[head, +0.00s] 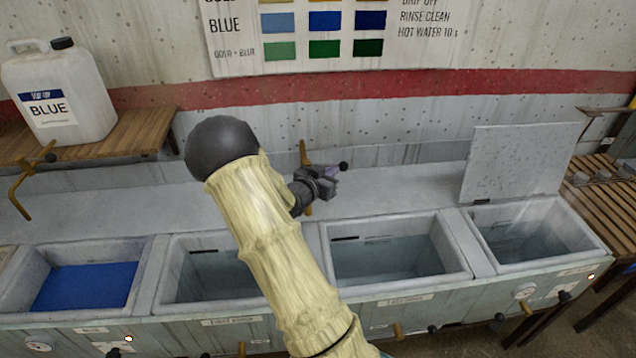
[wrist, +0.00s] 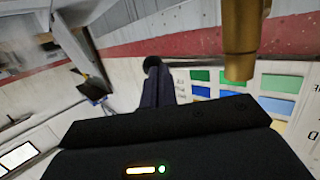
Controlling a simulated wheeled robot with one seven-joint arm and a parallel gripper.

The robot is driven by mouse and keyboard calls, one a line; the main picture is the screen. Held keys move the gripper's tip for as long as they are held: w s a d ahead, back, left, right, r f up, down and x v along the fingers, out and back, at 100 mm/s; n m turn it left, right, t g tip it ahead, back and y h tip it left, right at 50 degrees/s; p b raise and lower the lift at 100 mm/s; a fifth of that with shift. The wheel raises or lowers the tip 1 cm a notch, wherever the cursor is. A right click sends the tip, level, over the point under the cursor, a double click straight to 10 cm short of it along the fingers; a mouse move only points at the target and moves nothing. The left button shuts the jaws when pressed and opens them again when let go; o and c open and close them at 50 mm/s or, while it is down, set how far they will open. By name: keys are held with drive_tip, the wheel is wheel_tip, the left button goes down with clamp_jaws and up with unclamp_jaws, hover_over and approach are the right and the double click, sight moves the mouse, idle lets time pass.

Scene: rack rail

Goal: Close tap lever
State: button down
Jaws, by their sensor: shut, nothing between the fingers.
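A brass tap (head: 303,153) stands on the back ledge between the two middle basins; its pipe shows above and below my gripper (head: 328,174). The lever's black ball knob (head: 343,166) is right beside the fingertips. My gripper is shut and empty, in front of the tap, and hides most of the lever arm. In the wrist view the shut fingers (wrist: 158,85) point at the black knob (wrist: 152,62), which sits at their tips; I cannot tell if they touch. The brass pipe (wrist: 240,40) is close on the right there.
Several basins line the front; the left one holds blue liquid (head: 85,287). A second tap (head: 22,185) is at far left, below a BLUE jug (head: 58,92) on a wooden shelf. A raised grey lid (head: 522,162) stands right of my gripper. A colour chart hangs behind.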

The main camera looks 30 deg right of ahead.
drive_tip(key=shift+w+d, duration=0.35)
drive_tip(key=shift+d, duration=0.3)
idle(0.3)
drive_tip(key=s+a+r+b, duration=0.1)
drive_tip(key=s+a, duration=0.2)
drive_tip(key=s, duration=0.3)
drive_tip(key=s+a+r+b, duration=0.1)
drive_tip(key=s+a, duration=0.1)
drive_tip(key=s, duration=0.4)
drive_tip(key=shift+s+a+r, duration=0.2)
drive_tip(key=shift+a+r, duration=0.15)
drive_tip(key=shift+a, duration=0.05)
drive_tip(key=shift+a, duration=0.1)
